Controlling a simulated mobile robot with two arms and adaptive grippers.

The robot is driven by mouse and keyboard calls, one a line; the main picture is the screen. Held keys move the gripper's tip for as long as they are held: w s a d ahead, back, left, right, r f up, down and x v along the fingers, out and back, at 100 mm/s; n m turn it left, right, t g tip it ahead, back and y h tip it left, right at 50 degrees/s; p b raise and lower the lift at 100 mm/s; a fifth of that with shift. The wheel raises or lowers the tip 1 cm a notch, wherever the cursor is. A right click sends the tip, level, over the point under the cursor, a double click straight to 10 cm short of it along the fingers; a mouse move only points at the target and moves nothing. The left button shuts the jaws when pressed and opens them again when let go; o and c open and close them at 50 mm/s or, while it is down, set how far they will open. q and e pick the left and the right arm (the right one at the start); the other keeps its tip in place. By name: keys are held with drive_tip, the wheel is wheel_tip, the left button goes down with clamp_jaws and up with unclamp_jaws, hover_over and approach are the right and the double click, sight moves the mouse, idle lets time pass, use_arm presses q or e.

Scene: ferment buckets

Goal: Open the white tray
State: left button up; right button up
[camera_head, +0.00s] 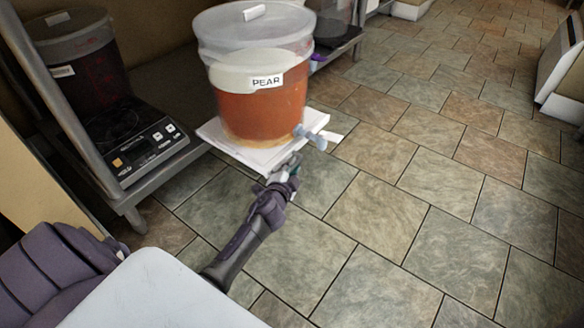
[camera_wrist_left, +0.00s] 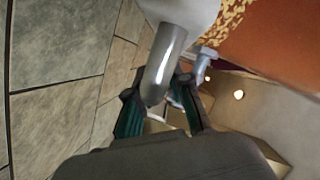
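The white tray (camera_head: 217,137) is low beside the shelf, pulled out over the tiled floor, with the PEAR bucket (camera_head: 287,100) of orange liquid on it. My left gripper (camera_head: 287,170) is at the tray's front edge, just below the bucket's pale blue-grey spigot (camera_head: 312,136). In the left wrist view, the fingers (camera_wrist_left: 160,108) are spread apart. A grey metal rod (camera_wrist_left: 168,60), which looks like a handle, reaches from the white edge toward the space between them. I cannot tell whether the fingers touch it. My right gripper is not in view.
A metal shelf (camera_head: 168,153) on the left holds a black induction cooker (camera_head: 140,147) and a dark bucket (camera_head: 90,75). Another dark container stands behind the PEAR bucket. The tiled floor (camera_head: 420,200) to the right is clear.

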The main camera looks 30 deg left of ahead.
use_arm(q)
drive_tip(key=shift+o, duration=1.1)
drive_tip(key=shift+s, duration=0.1)
drive_tip(key=v, duration=1.1)
drive_tip(key=shift+s, duration=0.35)
drive_tip(key=shift+d+r, duration=0.1)
drive_tip(key=shift+d, duration=0.05)
